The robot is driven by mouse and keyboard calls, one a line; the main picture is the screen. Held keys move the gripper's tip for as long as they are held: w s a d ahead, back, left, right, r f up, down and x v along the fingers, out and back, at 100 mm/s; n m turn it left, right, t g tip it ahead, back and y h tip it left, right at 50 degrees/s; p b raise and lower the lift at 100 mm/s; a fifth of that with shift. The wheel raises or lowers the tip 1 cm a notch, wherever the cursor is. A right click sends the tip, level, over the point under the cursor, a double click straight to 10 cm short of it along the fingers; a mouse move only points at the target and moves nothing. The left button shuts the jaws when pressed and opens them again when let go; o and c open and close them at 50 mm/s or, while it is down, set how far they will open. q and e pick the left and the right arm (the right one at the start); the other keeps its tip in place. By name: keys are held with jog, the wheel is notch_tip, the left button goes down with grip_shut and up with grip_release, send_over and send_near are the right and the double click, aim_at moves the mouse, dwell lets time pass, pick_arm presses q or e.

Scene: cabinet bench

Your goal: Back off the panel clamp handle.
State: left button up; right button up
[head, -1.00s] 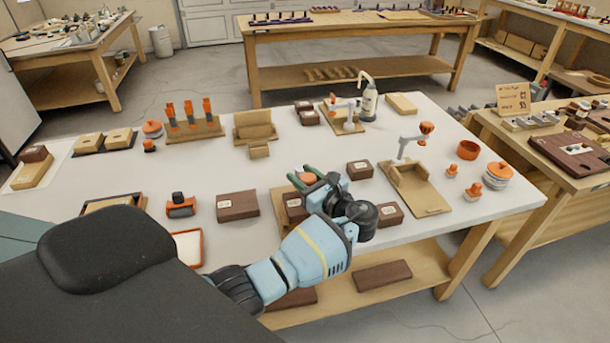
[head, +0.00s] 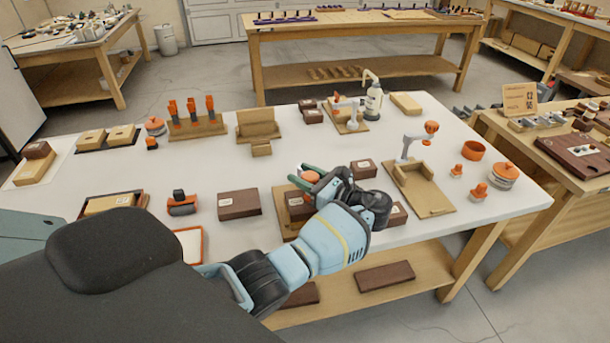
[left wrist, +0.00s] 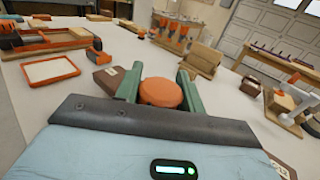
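The clamp's round orange handle (left wrist: 160,92) sits between the two green fingers of my left gripper in the left wrist view, and the fingers appear to press on its sides. In the head view my left gripper (head: 318,178) reaches over a wooden base (head: 284,222) with a dark brown block (head: 298,206) on it. The orange handle (head: 308,175) shows between its fingertips there. The gripper and wrist hide much of the clamp's body, arm and right side. My right gripper is not in view.
Another orange-topped clamp on a wooden board (head: 424,192) stands to the right. Brown blocks (head: 239,204) (head: 364,169) lie close on both sides. An orange-and-black tool (head: 182,204) and an orange-rimmed tray (head: 203,243) are at left.

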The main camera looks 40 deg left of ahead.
aim_at(317, 182)
pick_arm(q)
jog(key=o, duration=0.4)
jog(key=shift+a, duration=0.1)
jog(key=d, duration=0.6)
jog(key=shift+d+f+b, duration=0.1)
jog(key=shift+d+b, duration=0.1)
jog(key=shift+b, duration=0.15)
jog(key=shift+s+d, duration=0.1)
jog(key=shift+d, duration=0.65)
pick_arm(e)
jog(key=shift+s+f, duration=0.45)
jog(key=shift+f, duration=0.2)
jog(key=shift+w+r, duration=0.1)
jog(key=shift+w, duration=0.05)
